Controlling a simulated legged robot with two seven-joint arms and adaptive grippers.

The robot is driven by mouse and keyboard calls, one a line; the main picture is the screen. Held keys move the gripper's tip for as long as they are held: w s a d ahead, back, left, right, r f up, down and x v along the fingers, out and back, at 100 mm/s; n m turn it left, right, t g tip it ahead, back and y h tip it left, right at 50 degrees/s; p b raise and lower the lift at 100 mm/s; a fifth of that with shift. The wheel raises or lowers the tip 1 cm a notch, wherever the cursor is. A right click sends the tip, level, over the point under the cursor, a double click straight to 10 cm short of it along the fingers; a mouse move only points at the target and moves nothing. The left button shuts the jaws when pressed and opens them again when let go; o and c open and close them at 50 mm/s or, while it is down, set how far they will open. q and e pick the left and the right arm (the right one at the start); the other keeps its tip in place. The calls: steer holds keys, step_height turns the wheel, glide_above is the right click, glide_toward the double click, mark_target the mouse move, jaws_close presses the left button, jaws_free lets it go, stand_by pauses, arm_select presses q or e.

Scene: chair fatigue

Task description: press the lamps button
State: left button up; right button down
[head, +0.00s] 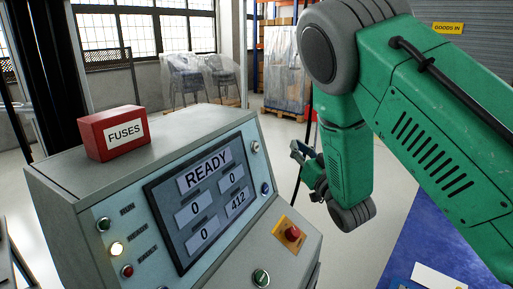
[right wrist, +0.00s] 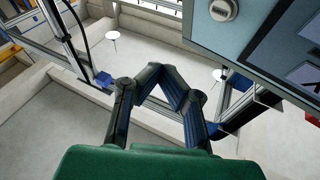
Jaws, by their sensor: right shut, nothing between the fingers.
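A grey control console (head: 70,190) stands in the head view with a sloped panel. A pale round button (head: 255,147) sits at the panel's upper right, and a blue button (head: 266,188) below it. I cannot read which one is labelled for lamps. The pale button also shows at the top of the right wrist view (right wrist: 223,10). My right gripper (head: 299,153) is shut and empty, to the right of the panel and apart from the buttons. Its fingers (right wrist: 161,74) show in the wrist view, below and left of the pale button. My left gripper is out of view.
The screen (head: 210,205) reads READY. A red emergency knob (head: 292,233) and a green switch (head: 261,277) sit lower on the console. Three small indicators, one lit (head: 116,249), line the left side. A red FUSES box (head: 112,133) rests on top.

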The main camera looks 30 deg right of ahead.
mark_target(256, 147)
steer(key=shift+w+f, duration=0.1)
steer(key=w+a+f+b, duration=0.2)
steer(key=w+a, duration=0.3)
steer(key=w, duration=0.2)
stand_by(0.5)
stand_by(1.4)
steer(key=shift+w+a, duration=0.15)
steer(key=shift+w, duration=0.05)
steer(key=shift+w+a+f+b, duration=0.15)
steer(key=shift+w+a+b, duration=0.05)
steer(key=shift+w+b, duration=0.1)
stand_by(0.6)
stand_by(0.4)
steer(key=shift+s+d+r, duration=0.2)
steer(key=shift+s+d, duration=0.25)
steer(key=shift+s, duration=0.2)
